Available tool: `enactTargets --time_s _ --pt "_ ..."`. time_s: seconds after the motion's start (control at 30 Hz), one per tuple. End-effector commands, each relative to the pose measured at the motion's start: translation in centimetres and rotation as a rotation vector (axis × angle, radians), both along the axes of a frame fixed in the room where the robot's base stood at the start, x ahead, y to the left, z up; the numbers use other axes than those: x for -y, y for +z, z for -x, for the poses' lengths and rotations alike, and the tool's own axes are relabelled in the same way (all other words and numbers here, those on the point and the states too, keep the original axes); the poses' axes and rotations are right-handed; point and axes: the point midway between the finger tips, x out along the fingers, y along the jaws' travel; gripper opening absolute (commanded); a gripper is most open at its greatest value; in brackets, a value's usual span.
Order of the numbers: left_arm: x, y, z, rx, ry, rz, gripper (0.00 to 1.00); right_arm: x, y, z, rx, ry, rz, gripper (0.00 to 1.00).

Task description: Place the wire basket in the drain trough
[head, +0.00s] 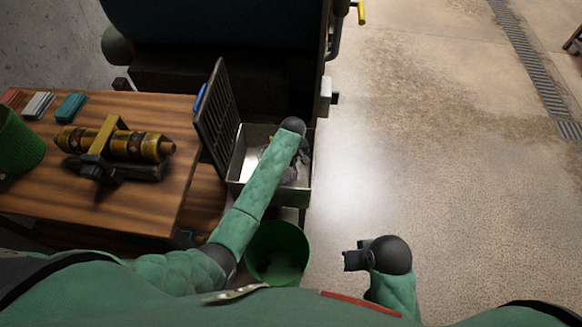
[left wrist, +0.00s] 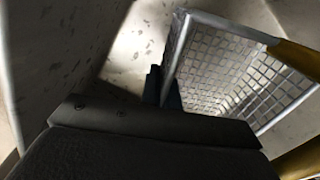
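The drain trough (head: 236,168) is an open light metal box beside the wooden table in the head view. My left arm reaches over it, and my forearm hides part of its inside. The wire basket (left wrist: 235,62), a silvery mesh with a metal rim and yellow parts at its right, shows in the left wrist view. In the head view a greyish part of it shows low inside the trough. My left gripper (left wrist: 163,88) has its dark fingertips on either side of the basket's near left rim, seemingly closed on it. My right gripper (head: 357,258) is over the floor, away from the trough.
A dark grate (head: 216,115) stands tilted up at the trough's left. A green bucket (head: 278,252) is below the trough. The wooden table (head: 190,130) holds a brass-coloured cylinder (head: 115,143), small blocks and a green bin (head: 17,142). The floor at right is clear.

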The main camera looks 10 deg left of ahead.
Motion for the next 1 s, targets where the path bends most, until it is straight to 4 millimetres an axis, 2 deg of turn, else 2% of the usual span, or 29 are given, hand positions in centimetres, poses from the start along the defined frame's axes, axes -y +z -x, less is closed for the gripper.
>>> enactTargets --time_s 0.4,0.77,0.8,0.9,1.0 --pt "0.0 -4.3 0.0 0.000 0.000 0.000 0.00 0.3 0.5 0.2 -0.012 -0.004 0.009 0.00" --pt "0.0 -4.6 0.0 0.001 0.000 0.000 0.00 0.3 0.5 0.3 -0.012 -0.005 0.008 0.00" --pt "0.0 -4.6 0.0 0.001 0.000 0.001 0.08 0.3 0.4 0.3 -0.012 -0.005 0.008 0.00" --pt "0.0 -4.6 0.0 0.001 0.000 0.001 0.24 0.3 0.4 0.3 -0.012 -0.005 0.008 0.00" --pt "0.0 -4.6 0.0 0.001 0.000 0.000 0.24 0.3 0.4 0.2 -0.012 -0.005 0.008 0.00"
